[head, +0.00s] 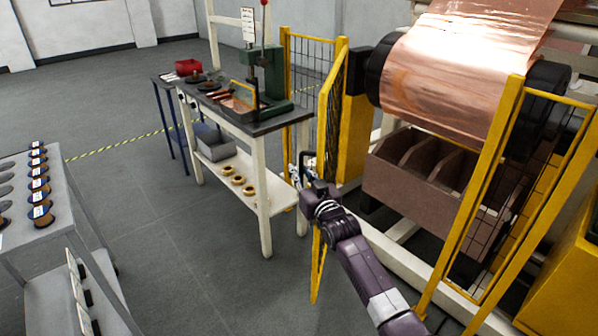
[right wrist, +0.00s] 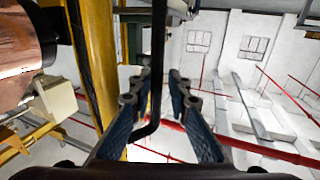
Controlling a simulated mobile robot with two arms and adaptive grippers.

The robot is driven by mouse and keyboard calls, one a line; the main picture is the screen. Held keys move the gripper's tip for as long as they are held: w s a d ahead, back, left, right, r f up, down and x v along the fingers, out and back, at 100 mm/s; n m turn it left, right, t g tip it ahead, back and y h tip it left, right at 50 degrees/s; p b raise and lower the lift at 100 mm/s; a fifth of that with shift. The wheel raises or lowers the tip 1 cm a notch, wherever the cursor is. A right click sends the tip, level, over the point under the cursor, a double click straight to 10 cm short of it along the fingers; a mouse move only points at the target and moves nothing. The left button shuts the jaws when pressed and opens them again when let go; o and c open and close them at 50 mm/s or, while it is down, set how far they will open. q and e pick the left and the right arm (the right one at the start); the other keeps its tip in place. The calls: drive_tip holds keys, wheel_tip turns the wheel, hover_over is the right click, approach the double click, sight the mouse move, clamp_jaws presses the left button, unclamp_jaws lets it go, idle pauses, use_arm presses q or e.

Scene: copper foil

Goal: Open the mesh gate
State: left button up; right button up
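The mesh gate (head: 326,112) has a yellow frame with dark mesh and shows narrow, nearly edge-on, beside a yellow post at the middle of the head view. It stands at an angle to the fixed panel behind it. My right gripper (head: 309,168) is at the gate's near edge, about halfway up. In the right wrist view a thin dark bar (right wrist: 158,45), which looks like the gate handle, runs between the fingers of my right gripper (right wrist: 158,78). The fingers are apart, with a gap at the bar. The gate's lower part is partly hidden by my arm. My left gripper is not seen.
A workbench (head: 268,124) with a green press (head: 270,72) stands left of the gate. A copper foil roll (head: 450,75) and brown bin (head: 425,180) are at right, behind another yellow frame (head: 468,200). A grey spool table (head: 45,240) stands at left. Floor between is clear.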

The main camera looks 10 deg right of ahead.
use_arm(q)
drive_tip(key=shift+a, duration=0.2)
use_arm(e)
drive_tip(key=shift+s+d, duration=0.1)
drive_tip(key=shift+s, duration=0.35)
drive_tip(key=s+d, duration=0.1)
drive_tip(key=s, duration=1)
drive_tip(key=shift+d, duration=0.35)
drive_tip(key=shift+c, duration=0.6)
